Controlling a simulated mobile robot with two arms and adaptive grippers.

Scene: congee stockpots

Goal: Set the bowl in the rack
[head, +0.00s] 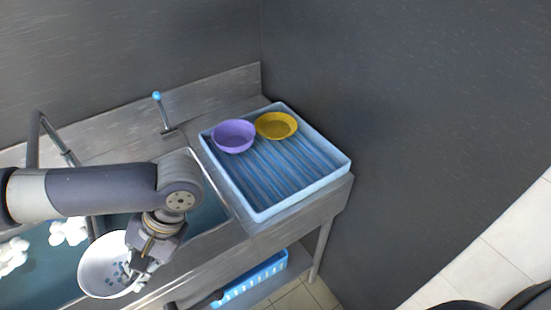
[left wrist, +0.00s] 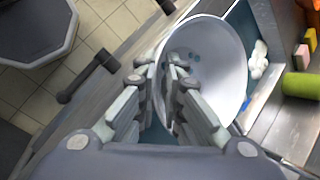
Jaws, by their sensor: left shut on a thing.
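A white bowl (head: 98,262) with blue-grey specks inside hangs tilted over the sink at the lower left of the head view. My left gripper (head: 131,274) is shut on its rim. In the left wrist view the fingers (left wrist: 166,70) pinch the near edge of the bowl (left wrist: 222,50). The rack (head: 303,196) is a light blue ribbed tray on the counter to the right of the sink. A purple bowl (head: 234,136) and a yellow bowl (head: 277,125) sit side by side at its back. My right gripper is not in view.
The sink (head: 205,215) holds blue water and white foam (head: 68,231). A faucet (head: 50,135) and a blue-tipped lever (head: 162,112) stand behind it. The rack's front and right are clear. A blue basket (head: 262,276) sits on the lower shelf. A dark wall borders the rack.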

